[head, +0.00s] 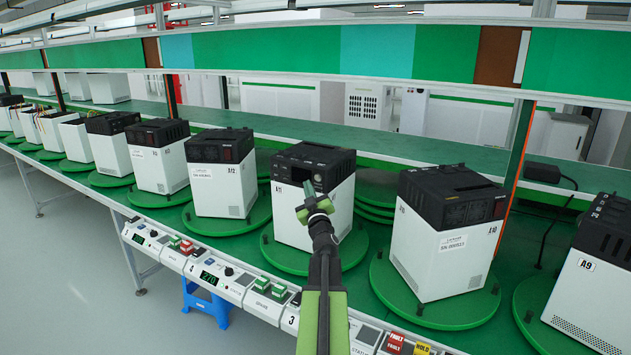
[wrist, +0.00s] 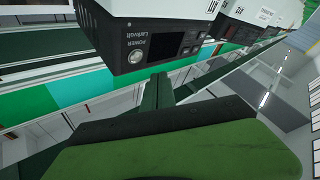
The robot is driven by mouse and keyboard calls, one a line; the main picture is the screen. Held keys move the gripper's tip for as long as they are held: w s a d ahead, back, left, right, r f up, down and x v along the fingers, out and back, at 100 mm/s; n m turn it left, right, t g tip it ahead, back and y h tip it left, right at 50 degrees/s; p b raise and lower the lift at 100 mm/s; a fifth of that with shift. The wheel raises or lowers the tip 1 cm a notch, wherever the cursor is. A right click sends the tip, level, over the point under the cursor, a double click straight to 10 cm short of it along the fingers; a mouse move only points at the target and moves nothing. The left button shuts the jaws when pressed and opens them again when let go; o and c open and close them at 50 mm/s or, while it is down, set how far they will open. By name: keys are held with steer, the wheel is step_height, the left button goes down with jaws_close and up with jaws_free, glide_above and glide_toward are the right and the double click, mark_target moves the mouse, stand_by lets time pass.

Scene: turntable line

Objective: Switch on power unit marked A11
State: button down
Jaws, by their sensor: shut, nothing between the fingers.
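Power unit A11 (head: 295,215) is a white box with a black top on a green turntable, mid-picture in the head view. Its label is partly legible at the left edge of its front. My gripper (head: 308,193) is shut and empty, in front of this unit's upper front, partly covering it. I cannot tell whether it touches. The wrist view, turned upside down, shows a black panel (wrist: 150,40) with "POWER" lettering, a small round button (wrist: 135,57) and a dark display. The shut fingers (wrist: 158,92) are below it in that picture, apart from the button. Whether the power is on is unclear.
Unit A12 (head: 215,190) stands to the left, A10 (head: 438,255) to the right and A9 (head: 585,285) at the far right, each on a turntable. A control rail (head: 225,278) with buttons and displays runs along the front edge. A green overhead panel (head: 260,50) spans the line behind.

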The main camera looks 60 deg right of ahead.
mark_target(313, 174)
steer(key=shift+d, duration=1.6)
steer(key=shift+d, duration=0.1)
stand_by(0.7)
steer(key=shift+d, duration=0.3)
steer(key=shift+d, duration=0.35)
stand_by(0.4)
stand_by(0.4)
steer(key=shift+a, duration=0.75)
steer(key=shift+a, duration=0.1)
steer(key=a, duration=0.5)
